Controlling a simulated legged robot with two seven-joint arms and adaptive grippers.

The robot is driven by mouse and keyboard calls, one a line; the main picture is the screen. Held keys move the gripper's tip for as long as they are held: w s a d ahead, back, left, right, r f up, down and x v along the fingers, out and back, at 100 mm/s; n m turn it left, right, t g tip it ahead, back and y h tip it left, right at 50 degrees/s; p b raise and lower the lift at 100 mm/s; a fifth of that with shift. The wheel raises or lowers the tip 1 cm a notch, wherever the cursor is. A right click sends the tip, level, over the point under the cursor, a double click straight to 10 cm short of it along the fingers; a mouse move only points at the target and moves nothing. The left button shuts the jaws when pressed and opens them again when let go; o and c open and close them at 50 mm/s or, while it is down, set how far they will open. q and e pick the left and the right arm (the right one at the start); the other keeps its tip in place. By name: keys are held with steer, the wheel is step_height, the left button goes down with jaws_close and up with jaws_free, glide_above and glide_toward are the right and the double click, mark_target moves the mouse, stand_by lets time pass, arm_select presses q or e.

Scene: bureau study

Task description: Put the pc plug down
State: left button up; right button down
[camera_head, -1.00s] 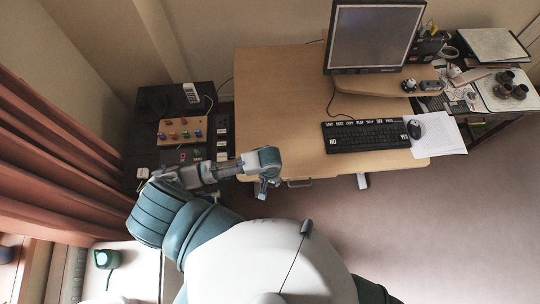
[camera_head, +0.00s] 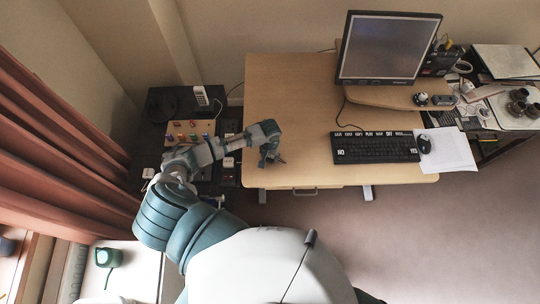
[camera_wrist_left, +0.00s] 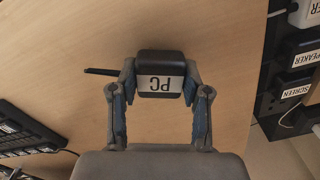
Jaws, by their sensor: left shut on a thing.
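The pc plug (camera_wrist_left: 160,74) is a black block with a white label reading PC and a short dark cable stub at its left in the left wrist view. My left gripper (camera_wrist_left: 160,90) is shut on it, one finger on each side. Behind the plug is the bare wooden desk top (camera_wrist_left: 70,50). In the head view my left gripper (camera_head: 270,158) is over the desk's front left part, pointing down; the plug is hard to make out there. Whether the plug touches the desk cannot be told. My right gripper is out of view.
Labelled plugs, SPEAKER and SCREEN (camera_wrist_left: 297,90), sit on a dark strip beside the desk. The desk's left half (camera_head: 290,90) is clear.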

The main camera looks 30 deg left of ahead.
arm_select(q)
steer(key=shift+a+f, duration=0.1)
steer(key=o, duration=1.1)
step_height(320, 180, up, 12)
steer(key=shift+p, duration=0.5)
